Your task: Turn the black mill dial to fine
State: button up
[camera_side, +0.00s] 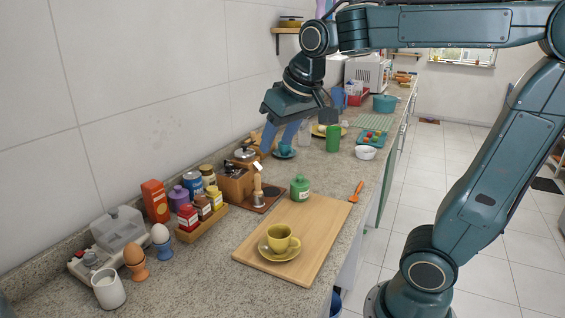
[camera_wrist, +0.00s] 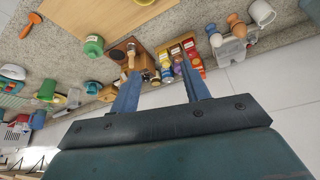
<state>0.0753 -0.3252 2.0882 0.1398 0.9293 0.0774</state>
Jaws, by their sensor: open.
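A wooden hand mill (camera_side: 244,155) with a silver dome stands near the wall in the side view, just left of my gripper's fingers. No black dial can be made out clearly on it; that part is too small or hidden. My gripper (camera_side: 277,146) is open and empty, fingers pointing down above the counter beside the mill. In the wrist view my gripper (camera_wrist: 160,67) has its two fingers well apart with nothing held between them. A wooden board with a round black disc (camera_wrist: 117,54) and a wood-handled tool (camera_wrist: 131,59) lie beyond the left finger.
A cutting board (camera_side: 310,230) carries a yellow cup (camera_side: 279,238). A green jar (camera_side: 299,188), a spice rack (camera_side: 202,222), a wooden box (camera_side: 235,186) and a teal cup (camera_side: 285,149) crowd the counter. The wall runs close behind.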

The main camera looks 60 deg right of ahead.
jog(key=w+d+m+g+h, duration=0.1)
jog(key=w+d+m, duration=0.1)
jog(key=w+d, duration=0.35)
jog(key=w+d+m, duration=0.1)
jog(key=w+d, duration=0.1)
jog(key=w, duration=0.7)
jog(key=m+g+h, duration=0.1)
jog(key=m, duration=0.3)
send_over(229, 164)
jog(key=s+a, duration=0.4)
notch_tip(229, 164, down, 6)
jog(key=shift+a+f, duration=0.15)
jog(key=shift+f, duration=0.1)
jog(key=shift+f, duration=0.1)
jog(key=x, duration=1.3)
jog(key=shift+w+f, duration=0.15)
jog(key=shift+f, duration=0.1)
jog(key=c, duration=1)
jog(key=shift+n, duration=0.3)
